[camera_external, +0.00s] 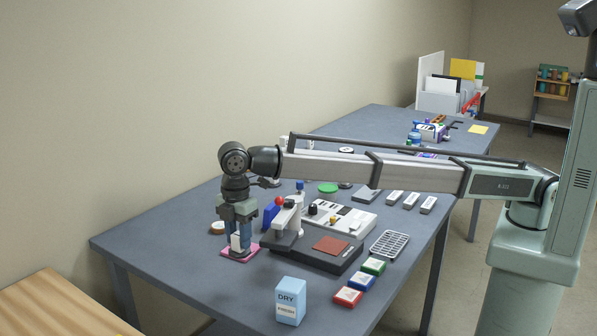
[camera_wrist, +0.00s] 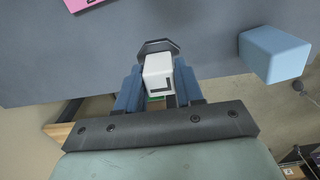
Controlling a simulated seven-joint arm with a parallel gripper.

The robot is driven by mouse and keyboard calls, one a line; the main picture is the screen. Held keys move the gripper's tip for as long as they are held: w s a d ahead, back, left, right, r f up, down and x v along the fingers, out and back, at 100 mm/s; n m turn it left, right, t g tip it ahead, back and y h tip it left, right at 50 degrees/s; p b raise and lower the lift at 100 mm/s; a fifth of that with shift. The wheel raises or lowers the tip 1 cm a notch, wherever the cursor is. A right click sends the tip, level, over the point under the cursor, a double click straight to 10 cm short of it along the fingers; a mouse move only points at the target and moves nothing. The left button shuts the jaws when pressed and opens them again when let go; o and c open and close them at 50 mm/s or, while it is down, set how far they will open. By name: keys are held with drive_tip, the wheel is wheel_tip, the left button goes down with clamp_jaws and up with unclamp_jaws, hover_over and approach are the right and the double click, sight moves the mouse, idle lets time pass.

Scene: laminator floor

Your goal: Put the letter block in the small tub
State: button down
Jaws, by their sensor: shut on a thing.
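The letter block (camera_wrist: 158,75) is a white cube with a dark L-shaped mark. My gripper (camera_wrist: 158,88) is shut on it, with a blue-grey finger on each side. In the external view my gripper (camera_external: 238,236) points down at the near left of the table, and the white block (camera_external: 236,243) shows low between the fingers. It appears in front of a pink square (camera_external: 240,254); I cannot tell its exact height. A small round brown-and-white thing (camera_external: 218,227) lies left of the gripper, but I cannot tell whether it is the small tub.
A light blue box (camera_external: 290,301) marked DRY stands near the front edge; it also shows in the wrist view (camera_wrist: 273,53). A dark machine (camera_external: 318,252) lies right of my gripper. Red, blue and green pads (camera_external: 361,282) lie beyond the box. The table's left corner is clear.

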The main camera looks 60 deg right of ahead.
drive_tip(key=shift+r, duration=0.2)
drive_tip(key=w+d+r+m, duration=0.2)
drive_tip(key=w+d, duration=1)
drive_tip(key=d, duration=0.2)
drive_tip(key=w+d+r+m, duration=0.2)
drive_tip(key=w+d, duration=0.1)
drive_tip(key=d, duration=1.1)
drive_tip(key=w+d+r+m, duration=0.2)
drive_tip(key=w+d, duration=0.1)
drive_tip(key=d, duration=1)
drive_tip(key=n, duration=0.6)
hover_over(328, 187)
drive_tip(key=shift+f, duration=5.35)
